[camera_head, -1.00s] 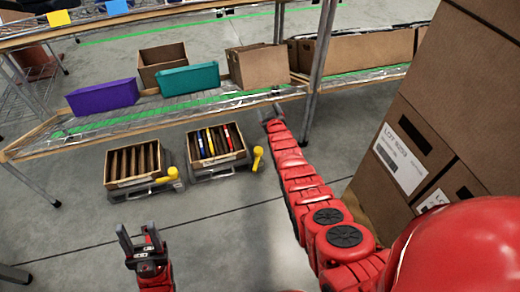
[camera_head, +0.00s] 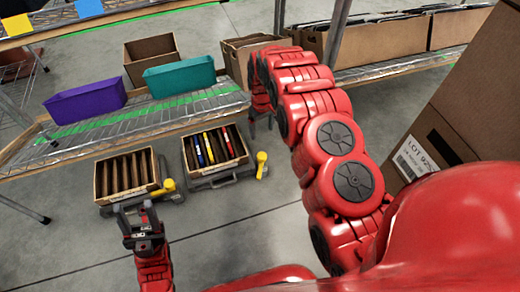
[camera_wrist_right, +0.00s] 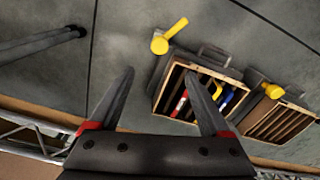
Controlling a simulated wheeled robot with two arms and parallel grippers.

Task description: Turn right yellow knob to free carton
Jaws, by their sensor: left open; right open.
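The right carton (camera_head: 215,147), holding red, blue and yellow items, sits tilted on a grey stand on the floor. The right yellow knob (camera_head: 261,164) stands at its right side. In the right wrist view, this knob (camera_wrist_right: 168,37) is ahead of my open, empty right gripper (camera_wrist_right: 160,74), apart from the fingertips, and the right finger overlaps the carton (camera_wrist_right: 205,92). In the head view my right gripper (camera_head: 262,118) is partly hidden by its arm, near the shelf edge. My left gripper (camera_head: 135,212) is open and empty, just in front of the left carton (camera_head: 127,176).
The left carton has its own yellow knob (camera_head: 169,186). Above and behind is a wire shelf (camera_head: 120,120) with a purple bin (camera_head: 85,101), a teal bin (camera_head: 180,76) and cardboard boxes. A large labelled carton (camera_head: 440,130) stands at the right. The front floor is clear.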

